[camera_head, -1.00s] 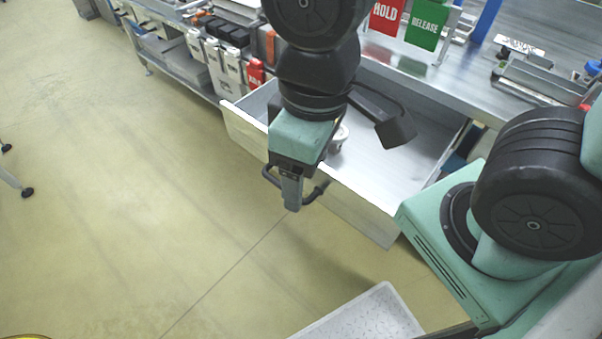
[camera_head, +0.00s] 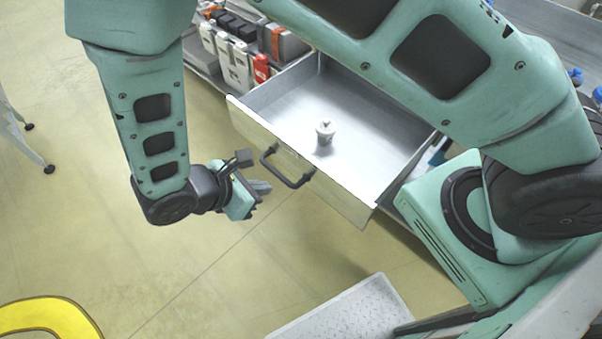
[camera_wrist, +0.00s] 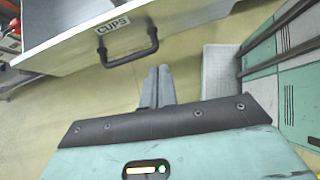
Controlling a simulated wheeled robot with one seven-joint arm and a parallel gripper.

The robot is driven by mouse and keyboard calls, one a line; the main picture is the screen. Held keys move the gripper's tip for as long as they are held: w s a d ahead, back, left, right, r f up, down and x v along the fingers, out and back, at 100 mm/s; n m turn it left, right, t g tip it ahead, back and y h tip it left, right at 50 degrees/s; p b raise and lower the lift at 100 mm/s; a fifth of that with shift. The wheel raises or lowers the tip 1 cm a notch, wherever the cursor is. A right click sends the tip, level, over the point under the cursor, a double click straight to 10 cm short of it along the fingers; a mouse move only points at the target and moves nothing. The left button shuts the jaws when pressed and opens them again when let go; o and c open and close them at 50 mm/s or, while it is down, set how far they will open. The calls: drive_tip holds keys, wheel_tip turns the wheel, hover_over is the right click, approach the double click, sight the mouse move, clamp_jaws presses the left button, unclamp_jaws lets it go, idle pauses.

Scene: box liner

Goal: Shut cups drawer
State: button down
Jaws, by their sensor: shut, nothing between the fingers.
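The cups drawer (camera_head: 343,201) is pulled out from the bench, with a black bar handle (camera_head: 287,167) on its front. One small grey-white cup-like item (camera_head: 325,133) stands inside it. In the wrist view the drawer front (camera_wrist: 82,52) carries a "CUPS" label (camera_wrist: 113,25) above the handle (camera_wrist: 128,45). My gripper (camera_head: 262,187) is shut and empty, in front of the drawer face, to the left of the handle in the head view. In the wrist view its fingertips (camera_wrist: 159,72) point toward the drawer front, just below the handle. They appear apart from it.
A pale tray or platform (camera_head: 345,312) lies low at the bottom of the head view. Labelled bins (camera_head: 233,60) stand on the rack beyond the drawer. A yellow rounded object (camera_head: 50,318) is at bottom left. The floor (camera_head: 90,220) left of the drawer is clear.

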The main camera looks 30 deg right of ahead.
drive_tip(key=f+n+t, duration=0.1)
drive_tip(key=p, duration=0.3)
approach(306, 174)
wheel_tip(306, 174, down, 4)
drive_tip(key=shift+a+r+h, duration=0.15)
drive_tip(key=shift+h, duration=0.15)
drive_tip(key=shift+w+d+f+p, duration=0.1)
drive_tip(key=shift+w+d+p, duration=0.2)
drive_tip(key=shift+d, duration=0.4)
drive_tip(key=shift+w+d+f+p, duration=0.15)
drive_tip(key=shift+d+p, duration=0.2)
drive_tip(key=shift+d, duration=0.35)
drive_tip(key=shift+w+d+f+p, duration=0.1)
drive_tip(key=shift+w+d+p, duration=0.2)
drive_tip(key=shift+d, duration=0.35)
